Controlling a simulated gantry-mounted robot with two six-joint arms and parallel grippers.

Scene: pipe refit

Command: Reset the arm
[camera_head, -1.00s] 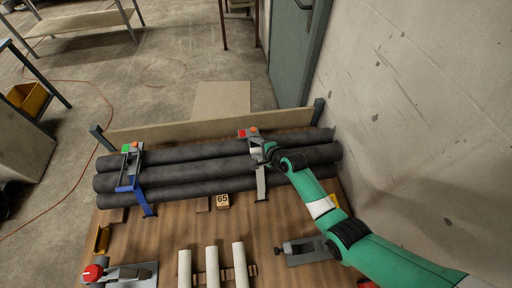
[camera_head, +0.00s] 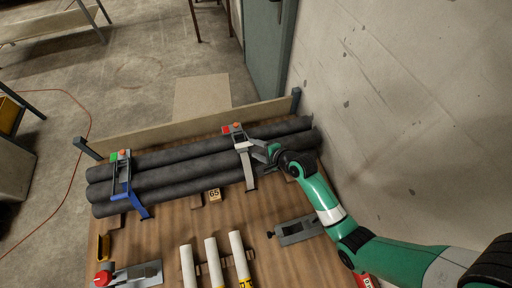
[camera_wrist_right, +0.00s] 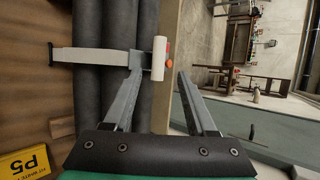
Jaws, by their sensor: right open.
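My right gripper (camera_head: 262,150) is open and empty beside the right clamp with its grey strap (camera_head: 249,170) over the dark pipes. In the right wrist view the right gripper (camera_wrist_right: 158,75) has its fingers spread. The pale strap (camera_wrist_right: 95,61) and white cylinder (camera_wrist_right: 159,58) are near the left fingertip; I cannot tell whether they touch. The dark pipes (camera_head: 200,165) lie across the back of the wooden table. A second clamp, with a blue strap (camera_head: 123,187), holds their left part. My left gripper is out of view.
A block marked 65 (camera_head: 214,195) sits before the pipes. A red-knobbed fixture (camera_head: 130,275) is front left, a grey fixture (camera_head: 297,230) front right. The concrete wall (camera_head: 400,130) is close on the right.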

